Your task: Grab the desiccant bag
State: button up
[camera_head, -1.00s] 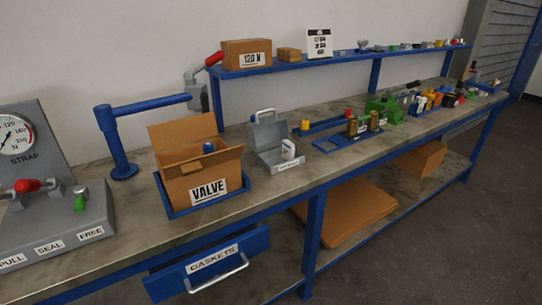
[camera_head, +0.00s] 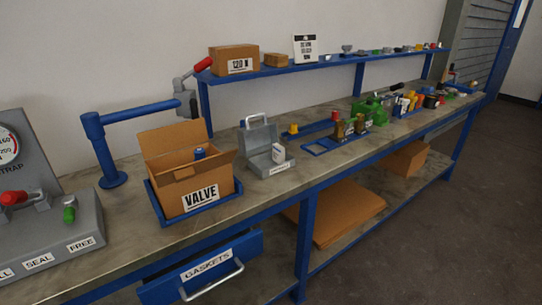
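I cannot clearly make out a desiccant bag in this view. An open cardboard box marked VALVE (camera_head: 200,200) stands in a blue tray (camera_head: 162,212) on the bench. A blue-topped item (camera_head: 200,153) shows inside it, and the rest of its contents is hidden by the walls. An open grey case (camera_head: 258,140) to its right holds a small white item (camera_head: 279,153), too small to identify. My gripper is not in view.
A grey gauge stand (camera_head: 50,215) is at the left, near a blue post with an arm (camera_head: 105,150). The GASKETS drawer (camera_head: 205,268) juts out below the bench. Several small parts fill the right of the bench and the upper shelf (camera_head: 290,72).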

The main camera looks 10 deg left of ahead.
aim_at(279, 151)
jog(key=i, duration=0.9)
jog(key=z, duration=0.05)
